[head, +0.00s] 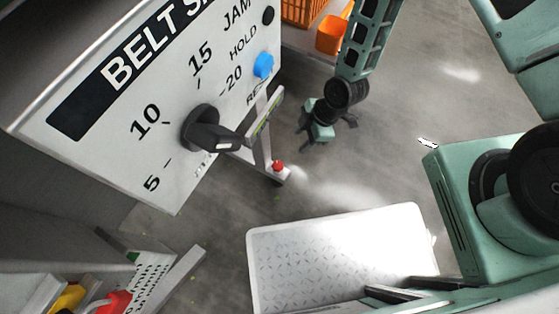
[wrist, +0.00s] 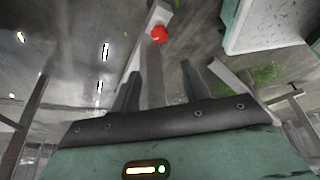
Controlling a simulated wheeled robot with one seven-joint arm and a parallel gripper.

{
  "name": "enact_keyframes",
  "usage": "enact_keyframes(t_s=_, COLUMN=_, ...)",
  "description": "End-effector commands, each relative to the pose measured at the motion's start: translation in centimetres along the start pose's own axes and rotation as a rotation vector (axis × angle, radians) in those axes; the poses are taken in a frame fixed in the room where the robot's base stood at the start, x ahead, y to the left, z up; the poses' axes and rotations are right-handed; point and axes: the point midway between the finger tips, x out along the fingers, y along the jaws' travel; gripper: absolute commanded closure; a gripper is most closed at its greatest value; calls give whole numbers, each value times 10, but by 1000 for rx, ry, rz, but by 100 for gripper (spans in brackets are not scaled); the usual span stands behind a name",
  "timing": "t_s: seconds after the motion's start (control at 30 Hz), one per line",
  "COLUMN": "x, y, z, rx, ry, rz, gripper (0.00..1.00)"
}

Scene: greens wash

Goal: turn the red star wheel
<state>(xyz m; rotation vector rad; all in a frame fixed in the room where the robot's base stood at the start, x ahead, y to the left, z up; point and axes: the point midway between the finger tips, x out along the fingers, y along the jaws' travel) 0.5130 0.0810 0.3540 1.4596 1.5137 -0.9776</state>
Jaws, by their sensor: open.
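The red star wheel (head: 278,166) is small and sits near the end of a pale beam, below the panel's right edge in the head view. It also shows in the wrist view (wrist: 159,34), at the top, beyond my fingertips and roughly in line with the gap between them. My gripper (head: 308,138) is up and to the right of the wheel in the head view and apart from it. In the wrist view my two dark fingers (wrist: 160,72) stand wide apart with nothing held between them. The wheel's finer shape is too small to tell.
A tilted panel (head: 100,145) carries a black dial knob (head: 205,130) and a blue knob (head: 264,65). A white tray (head: 262,260) is at the lower middle. Orange bins (head: 331,34) stand at the top. Open floor lies right of my gripper.

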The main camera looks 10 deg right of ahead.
Motion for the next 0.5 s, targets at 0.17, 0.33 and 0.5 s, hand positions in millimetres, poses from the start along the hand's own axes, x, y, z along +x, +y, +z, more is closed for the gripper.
enact_keyframes(t_s=0.17, x=17, y=-1, z=1, rx=-4, ry=2, rz=-1, gripper=55)
enact_keyframes(t_s=0.33, x=50, y=-1, z=2, rx=-3, ry=2, rz=-1, gripper=55)
enact_keyframes(t_s=0.5, x=86, y=-1, z=2, rx=-1, ry=2, rz=-1, gripper=55)
